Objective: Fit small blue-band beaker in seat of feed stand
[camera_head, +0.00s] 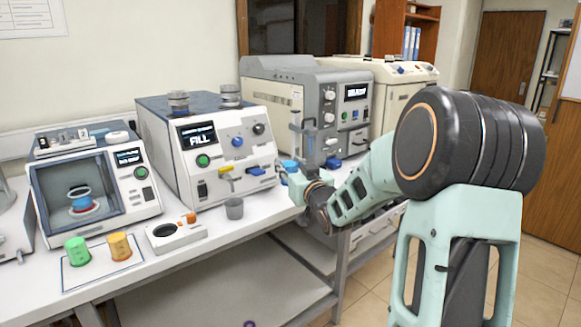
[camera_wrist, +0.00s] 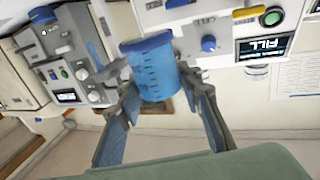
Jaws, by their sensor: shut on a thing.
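In the wrist view, my gripper (camera_wrist: 163,88) is shut on a translucent blue beaker (camera_wrist: 152,72) with measuring marks and a darker blue band at one end. The beaker sits between the two fingers. In the head view, my gripper (camera_head: 292,176) is in front of the bench, right of the FILL machine (camera_head: 202,150), and a bit of blue shows at its fingers. Which fixture is the feed stand, and where its seat is, I cannot tell for certain.
A grey cup (camera_head: 234,208) stands below the FILL machine's yellow lever. A small white unit (camera_head: 176,234) with an orange knob is to its left. Green (camera_head: 77,251) and orange (camera_head: 120,246) beakers stand on an outlined mat. A grey machine (camera_head: 325,105) is behind my gripper.

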